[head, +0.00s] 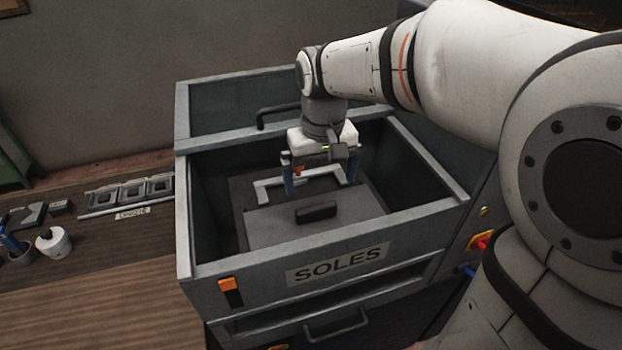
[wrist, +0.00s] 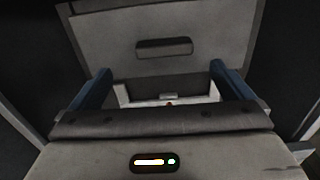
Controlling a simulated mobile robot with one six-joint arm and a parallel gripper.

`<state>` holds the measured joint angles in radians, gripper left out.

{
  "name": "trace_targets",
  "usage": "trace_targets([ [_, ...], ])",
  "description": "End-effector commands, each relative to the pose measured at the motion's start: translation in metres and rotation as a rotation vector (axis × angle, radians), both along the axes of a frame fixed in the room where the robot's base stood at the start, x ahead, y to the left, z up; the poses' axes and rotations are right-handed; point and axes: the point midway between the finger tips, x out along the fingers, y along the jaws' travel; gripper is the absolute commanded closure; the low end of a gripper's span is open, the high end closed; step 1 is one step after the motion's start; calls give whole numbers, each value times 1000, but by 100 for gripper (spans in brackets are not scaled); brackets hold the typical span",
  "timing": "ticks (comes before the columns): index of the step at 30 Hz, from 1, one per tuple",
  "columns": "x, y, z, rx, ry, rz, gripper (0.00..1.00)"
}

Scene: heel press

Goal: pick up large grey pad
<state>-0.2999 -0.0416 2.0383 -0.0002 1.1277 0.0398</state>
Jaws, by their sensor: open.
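A large grey pad (head: 275,229) with a dark raised block (head: 316,212) on top lies in the front part of the open drawer. In the wrist view the pad (wrist: 110,40) and its block (wrist: 164,47) fill the upper middle, beyond the fingers. My gripper (head: 321,185) is open and empty. Its two blue fingers point down into the drawer, behind the pad's block. In the wrist view my gripper (wrist: 161,72) has its fingers spread to either side, short of the block. I cannot tell how high the fingertips are above the pad.
The drawer (head: 185,230) has high grey walls and a SOLES label. A pale angular frame (head: 268,187) lies behind the pad, partly hidden by my gripper. A workbench (head: 90,265) at left holds a rack of square parts (head: 130,193) and a white roll (head: 53,243).

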Motion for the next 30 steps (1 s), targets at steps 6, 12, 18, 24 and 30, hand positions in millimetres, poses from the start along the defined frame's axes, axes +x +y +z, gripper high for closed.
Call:
trace_targets([
  [6,6,10,-16,-7,21,17,0],
  [12,5,9,-37,-7,21,17,0],
  [18,5,8,-68,-7,21,17,0],
  [24,5,9,-82,-5,18,17,0],
  [30,5,9,-82,-5,16,18,2],
])
